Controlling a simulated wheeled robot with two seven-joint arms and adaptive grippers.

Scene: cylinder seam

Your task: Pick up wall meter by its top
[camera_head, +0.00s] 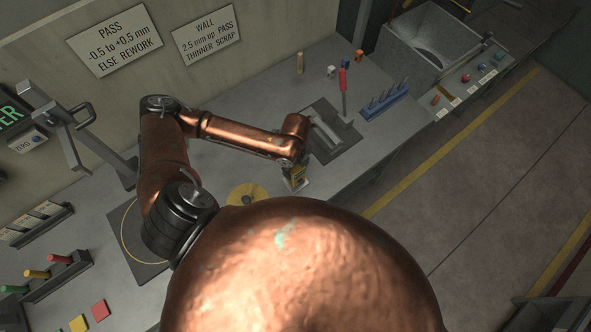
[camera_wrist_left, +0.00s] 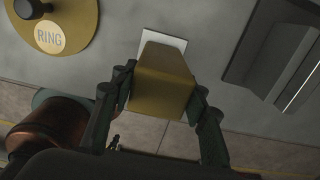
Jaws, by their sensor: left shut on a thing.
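The wall meter (camera_wrist_left: 162,62) is a yellow, box-shaped body. In the left wrist view it sits between the two dark fingers of my left gripper (camera_wrist_left: 163,84), which is shut on it. In the head view the meter (camera_head: 298,172) shows only as a small yellow patch at the end of my left arm, close over the bench near its front edge. A pale square (camera_wrist_left: 168,42) shows beside or under it on the bench. I cannot tell whether the meter touches the bench. My right gripper is not in view.
A yellow disc marked RING (camera_wrist_left: 50,38) with a black knob lies left of the meter. A dark plate with a grey cylinder (camera_head: 326,130) lies behind it on the right. A red-handled tool (camera_head: 343,85) and a blue rack (camera_head: 383,104) stand farther right.

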